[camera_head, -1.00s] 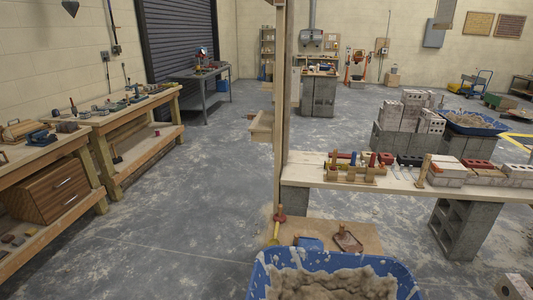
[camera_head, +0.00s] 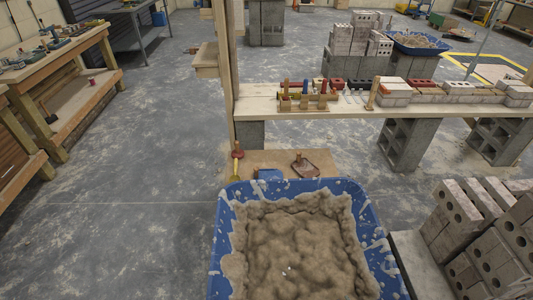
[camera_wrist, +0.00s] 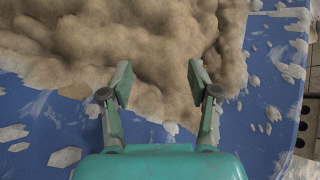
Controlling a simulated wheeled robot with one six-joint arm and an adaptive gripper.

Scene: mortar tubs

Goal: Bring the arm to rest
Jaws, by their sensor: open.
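My gripper (camera_wrist: 158,84) shows in the wrist view with its two fingers spread apart and nothing between them. It is over the edge of a blue mortar tub (camera_wrist: 50,125), with lumpy tan mortar (camera_wrist: 130,40) beyond the fingertips. I cannot tell how far above the mortar it is. In the head view the same kind of blue tub (camera_head: 380,240) stands at the bottom centre, its rim splashed with mortar and its inside full of tan mortar (camera_head: 300,245). My arm and gripper do not show in the head view.
A board (camera_head: 230,160) behind the tub holds small tools. A plank bench (camera_head: 350,103) on grey blocks crosses behind it, beside a wooden post (camera_head: 229,70). Perforated bricks (camera_head: 490,235) are stacked at right. The floor (camera_head: 140,200) at left is clear.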

